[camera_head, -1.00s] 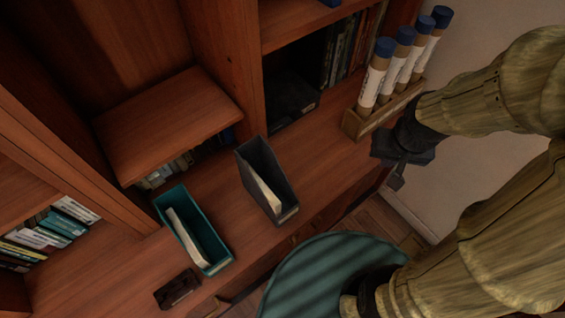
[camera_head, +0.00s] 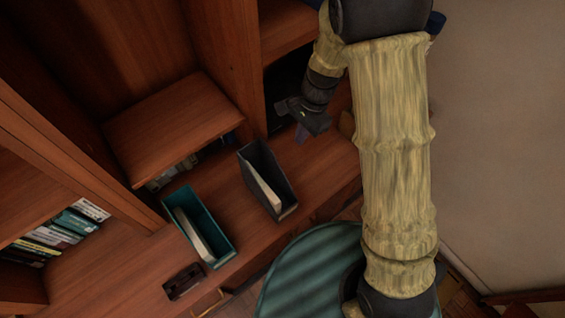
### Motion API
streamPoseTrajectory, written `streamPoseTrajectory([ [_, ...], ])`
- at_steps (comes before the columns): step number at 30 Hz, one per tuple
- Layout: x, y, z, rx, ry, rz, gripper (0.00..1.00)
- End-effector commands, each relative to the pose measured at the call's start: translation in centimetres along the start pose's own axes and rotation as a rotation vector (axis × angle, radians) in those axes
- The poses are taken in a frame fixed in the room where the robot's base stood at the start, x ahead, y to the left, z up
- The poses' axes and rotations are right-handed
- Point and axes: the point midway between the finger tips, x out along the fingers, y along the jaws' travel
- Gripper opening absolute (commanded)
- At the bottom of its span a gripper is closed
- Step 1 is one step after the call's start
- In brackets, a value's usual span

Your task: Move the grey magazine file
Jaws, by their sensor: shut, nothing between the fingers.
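The grey magazine file (camera_head: 277,182) stands upright on the wooden desk surface, with a pale booklet or papers (camera_head: 262,192) inside it. My gripper (camera_head: 301,134) is above the desk, to the upper right of the grey file and apart from it. It is shut and holds nothing. A teal magazine file (camera_head: 213,232), also with pale papers in it, stands just left of the grey file. My arm hides most of the right part of the desk.
A small dark object (camera_head: 183,281) lies on the desk (camera_head: 110,272) in front of the teal file. A raised wooden shelf (camera_head: 172,127) is behind the files. Books (camera_head: 62,232) fill a shelf at left. A round teal striped seat (camera_head: 312,272) is at the front.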

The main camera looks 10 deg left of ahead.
Motion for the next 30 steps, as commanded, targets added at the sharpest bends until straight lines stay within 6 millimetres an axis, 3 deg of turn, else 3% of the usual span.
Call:
streamPoseTrajectory([
  [11, 1.3, 0.1, 0.0, -0.003, 0.000, 0.002, 0.00],
  [27, 10.0, 0.2, 0.0, -0.001, -0.001, 0.004, 0.00],
  [30, 10.1, 0.1, 1.7, -0.007, 0.000, 0.001, 0.00],
])
